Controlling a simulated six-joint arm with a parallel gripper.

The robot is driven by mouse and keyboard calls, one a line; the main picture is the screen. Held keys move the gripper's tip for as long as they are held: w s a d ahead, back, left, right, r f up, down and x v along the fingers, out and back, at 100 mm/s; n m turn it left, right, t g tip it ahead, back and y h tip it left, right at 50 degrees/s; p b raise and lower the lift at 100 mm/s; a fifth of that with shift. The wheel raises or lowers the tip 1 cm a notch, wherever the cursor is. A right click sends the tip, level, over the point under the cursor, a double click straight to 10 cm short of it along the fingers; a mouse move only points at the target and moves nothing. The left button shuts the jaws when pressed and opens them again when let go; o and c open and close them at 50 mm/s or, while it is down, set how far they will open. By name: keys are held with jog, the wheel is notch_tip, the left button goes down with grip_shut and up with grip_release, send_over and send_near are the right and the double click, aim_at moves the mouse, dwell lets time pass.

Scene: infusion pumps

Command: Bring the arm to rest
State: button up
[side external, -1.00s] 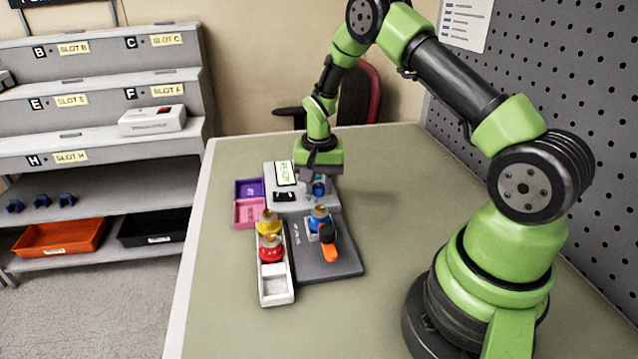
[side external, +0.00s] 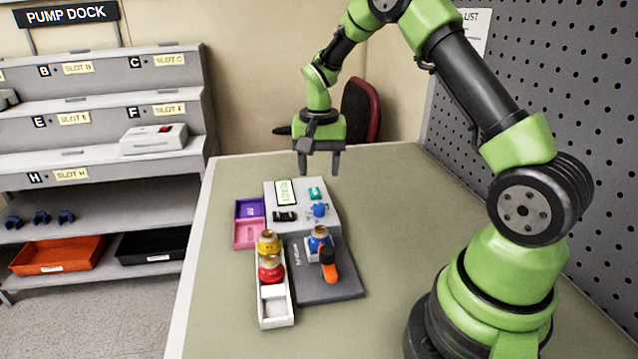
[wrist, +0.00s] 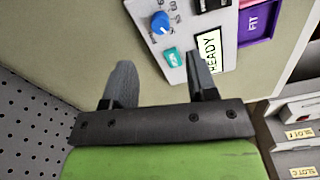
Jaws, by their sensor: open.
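My gripper (side external: 318,168) is open and empty, raised above the far end of the table, just behind and above the pump. In the wrist view its two dark fingers (wrist: 158,85) are spread with nothing between them. The grey pump (side external: 298,225) lies on the table with a screen (side external: 283,193), a teal button (side external: 317,193) and a blue knob (side external: 320,210). The wrist view shows the screen (wrist: 209,53) reading READY, the teal button (wrist: 172,57) and the blue knob (wrist: 160,22). The fingers appear apart from the pump.
A white tray (side external: 275,312) holds yellow and red round pieces. A dark pad (side external: 335,290) carries a blue piece (side external: 318,244) and an orange-handled item (side external: 329,268). Purple (side external: 249,208) and pink (side external: 249,234) bins sit left. The right table area is clear beside the pegboard (side external: 570,120).

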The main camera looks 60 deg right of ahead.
jog(key=shift+r, duration=0.4)
